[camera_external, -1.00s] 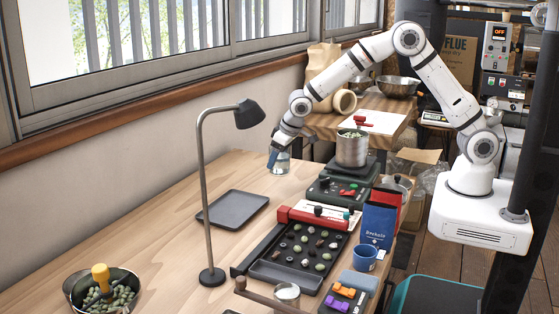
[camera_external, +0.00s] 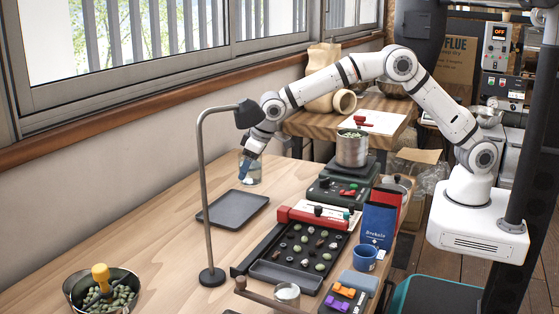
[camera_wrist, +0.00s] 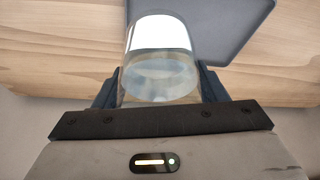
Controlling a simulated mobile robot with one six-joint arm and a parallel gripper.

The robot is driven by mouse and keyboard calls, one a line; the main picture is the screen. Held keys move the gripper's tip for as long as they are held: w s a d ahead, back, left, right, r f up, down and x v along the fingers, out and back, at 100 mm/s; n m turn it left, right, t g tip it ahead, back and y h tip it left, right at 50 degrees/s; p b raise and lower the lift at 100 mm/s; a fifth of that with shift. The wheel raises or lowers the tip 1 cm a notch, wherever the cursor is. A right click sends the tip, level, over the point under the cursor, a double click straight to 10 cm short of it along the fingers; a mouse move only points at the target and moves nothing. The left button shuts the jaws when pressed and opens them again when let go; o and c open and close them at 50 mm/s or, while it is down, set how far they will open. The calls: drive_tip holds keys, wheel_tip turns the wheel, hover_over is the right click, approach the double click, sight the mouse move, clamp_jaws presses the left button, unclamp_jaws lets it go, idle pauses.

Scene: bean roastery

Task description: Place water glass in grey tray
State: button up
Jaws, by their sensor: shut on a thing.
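The clear water glass (camera_external: 254,174) is between the fingers of my gripper (camera_external: 248,168), which is shut on it. In the wrist view the glass (camera_wrist: 158,75) sits between the two dark fingers of my gripper (camera_wrist: 159,88), with the water's round surface showing. The empty grey tray (camera_external: 226,222) lies flat on the wooden table. In the external view the glass is just beyond the tray's far right edge. In the wrist view the tray (camera_wrist: 225,35) shows behind and to the right of the glass. I cannot tell how high the glass is above the table.
A desk lamp (camera_external: 206,200) stands by the tray's front, its head near my wrist. A sorting tray of beans (camera_external: 275,272) lies right of the lamp. A green scale (camera_external: 325,192) bears a metal pot (camera_external: 351,149). Bare table (camera_external: 150,240) lies left of the grey tray.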

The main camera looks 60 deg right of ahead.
sight(249, 185)
wheel_tip(249, 185, down, 7)
drive_tip(key=shift+r, duration=0.1)
idle(0.3)
drive_tip(key=o, duration=1.3)
drive_tip(key=shift+r, duration=0.2)
drive_tip(key=v, duration=1.1)
drive_tip(key=shift+s+d+r, duration=0.15)
drive_tip(key=shift+s+r, duration=0.1)
drive_tip(key=shift+r, duration=0.05)
